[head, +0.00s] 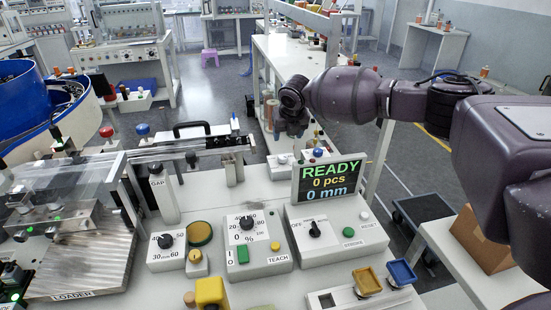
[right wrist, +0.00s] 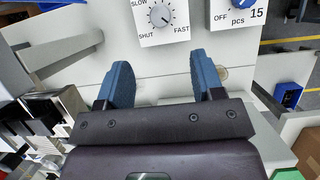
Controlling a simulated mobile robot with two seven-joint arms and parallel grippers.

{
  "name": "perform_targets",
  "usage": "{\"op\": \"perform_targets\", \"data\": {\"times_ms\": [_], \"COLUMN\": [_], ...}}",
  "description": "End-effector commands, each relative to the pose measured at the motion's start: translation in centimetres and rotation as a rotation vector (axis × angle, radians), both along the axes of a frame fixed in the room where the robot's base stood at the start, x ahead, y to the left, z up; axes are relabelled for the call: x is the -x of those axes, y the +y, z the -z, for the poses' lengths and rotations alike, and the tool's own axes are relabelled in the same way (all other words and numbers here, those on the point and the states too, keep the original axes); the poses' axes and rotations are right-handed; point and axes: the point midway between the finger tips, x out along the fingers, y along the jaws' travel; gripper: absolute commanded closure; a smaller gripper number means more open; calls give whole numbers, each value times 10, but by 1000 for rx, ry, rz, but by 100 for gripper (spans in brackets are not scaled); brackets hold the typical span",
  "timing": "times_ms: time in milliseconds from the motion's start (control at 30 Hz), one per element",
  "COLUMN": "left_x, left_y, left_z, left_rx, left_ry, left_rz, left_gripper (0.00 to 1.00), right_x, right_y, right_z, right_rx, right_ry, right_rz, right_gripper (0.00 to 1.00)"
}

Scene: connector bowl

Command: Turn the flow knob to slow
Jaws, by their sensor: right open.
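The flow knob (right wrist: 160,15) is a small grey dial on a white plate at the top of the right wrist view. The plate reads SLOW at upper left, SHUT at lower left and FAST at lower right. Its pointer seems to lean to the lower right, toward FAST, but it is small. My right gripper (right wrist: 160,72) is open, with two blue fingers apart and nothing between them. The knob lies beyond the fingertips, roughly centred between them and not touched. In the head view my right gripper (head: 291,125) hangs beyond the display; I cannot make out the flow knob there. My left gripper is not in view.
Right of the flow plate is a blue knob (right wrist: 249,17) marked OFF and pcs 15. The display (head: 329,181) reads READY, 0 pcs, 0 mm. Nearer are control boxes with black knobs (head: 247,223) and a yellow block (head: 211,293). A cardboard box (head: 482,240) stands at right.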

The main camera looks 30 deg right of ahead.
Motion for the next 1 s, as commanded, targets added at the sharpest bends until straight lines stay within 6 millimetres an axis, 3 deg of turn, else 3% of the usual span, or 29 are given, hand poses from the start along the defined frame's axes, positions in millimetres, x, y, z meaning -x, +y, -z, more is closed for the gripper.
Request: {"op": "perform_targets", "data": {"times_ms": [33, 367, 800, 1000], "left_x": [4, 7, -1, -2], "left_y": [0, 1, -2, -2], "left_z": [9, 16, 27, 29], "left_rx": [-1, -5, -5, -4], "left_ry": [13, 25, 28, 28], "left_rz": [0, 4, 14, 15], "left_gripper": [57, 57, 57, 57], "right_x": [0, -6, -32, -39], "right_y": [0, -2, -8, -10], "right_z": [13, 35, 103, 116], "right_rx": [-1, 0, 0, 1], "right_ry": [10, 17, 19, 16], "right_rz": [1, 3, 2, 2], "right_gripper": [39, 39, 39, 39]}}
